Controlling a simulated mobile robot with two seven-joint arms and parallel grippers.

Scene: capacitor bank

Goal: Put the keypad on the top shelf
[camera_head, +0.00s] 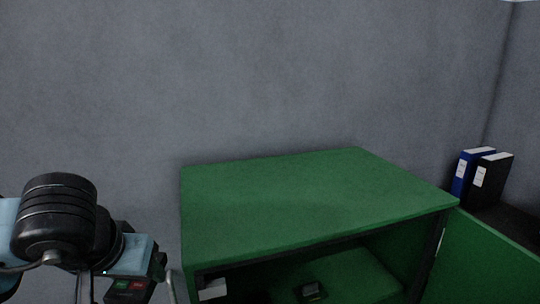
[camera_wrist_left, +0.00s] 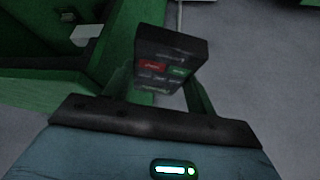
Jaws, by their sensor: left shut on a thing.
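The keypad (camera_wrist_left: 170,60) is a dark block with red and green buttons. My left gripper (camera_wrist_left: 158,88) is shut on it, with a finger on each side. In the head view the keypad (camera_head: 128,288) shows at the lower left, left of the green cabinet (camera_head: 310,205) and below its top. The cabinet is open at the front. A shelf surface (camera_head: 365,275) shows inside, under the top panel; lower parts are cut off by the frame. My right gripper is not in view.
A small dark device (camera_head: 310,291) and a white object (camera_head: 213,290) are inside the cabinet. The green door (camera_head: 485,260) stands open at the right. A blue binder (camera_head: 466,172) and a black binder (camera_head: 492,180) stand behind it. The cabinet's top is bare.

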